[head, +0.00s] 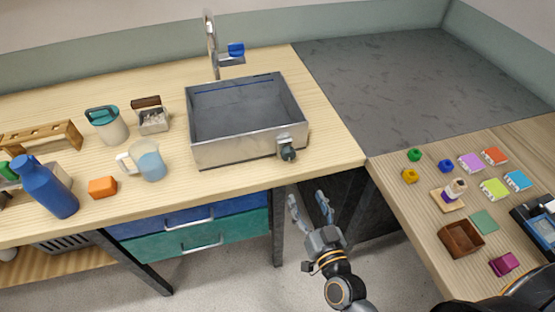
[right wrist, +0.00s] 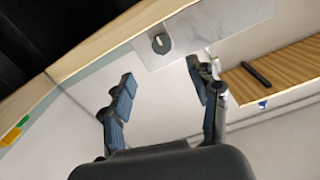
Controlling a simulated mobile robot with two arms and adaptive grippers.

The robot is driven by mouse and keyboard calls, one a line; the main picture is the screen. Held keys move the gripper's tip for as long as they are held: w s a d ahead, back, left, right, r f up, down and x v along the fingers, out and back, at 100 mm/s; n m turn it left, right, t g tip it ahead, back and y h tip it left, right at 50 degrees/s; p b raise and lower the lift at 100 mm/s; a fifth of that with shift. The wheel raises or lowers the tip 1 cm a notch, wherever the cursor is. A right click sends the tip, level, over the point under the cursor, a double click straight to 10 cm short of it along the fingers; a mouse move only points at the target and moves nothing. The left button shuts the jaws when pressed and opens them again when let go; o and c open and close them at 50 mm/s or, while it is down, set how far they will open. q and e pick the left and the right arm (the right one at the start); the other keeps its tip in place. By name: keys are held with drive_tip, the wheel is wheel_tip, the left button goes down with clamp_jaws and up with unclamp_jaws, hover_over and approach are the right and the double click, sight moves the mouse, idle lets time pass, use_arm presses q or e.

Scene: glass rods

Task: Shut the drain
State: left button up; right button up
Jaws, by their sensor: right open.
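A grey metal sink basin (head: 232,150) stands on the wooden counter, empty as far as I see. A drain valve with a dark green knob (head: 288,153) sits low at the right of its front wall. In the right wrist view the basin's metal wall (right wrist: 215,30) and the knob (right wrist: 161,43) show above the fingers. My right gripper (head: 311,208) is open and empty, below and in front of the counter edge, apart from the knob. Its two spread fingers (right wrist: 163,90) show in the wrist view. My left gripper is not in view.
A tap with a blue handle (head: 236,49) stands behind the basin. A pitcher (head: 150,166), an orange block (head: 102,187) and a blue bottle (head: 48,190) stand left of it. Drawers (head: 190,236) lie under the counter. The right counter holds several small items and a brown box (head: 461,240).

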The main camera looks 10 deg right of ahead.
sight(289, 157)
drive_tip(key=w, duration=0.4)
drive_tip(key=w+p, duration=0.1)
drive_tip(key=w, duration=0.9)
drive_tip(key=shift+a+r+p, duration=0.2)
drive_tip(key=shift+r+p, duration=0.15)
drive_tip(key=shift+p, duration=0.05)
drive_tip(key=c, duration=1.2)
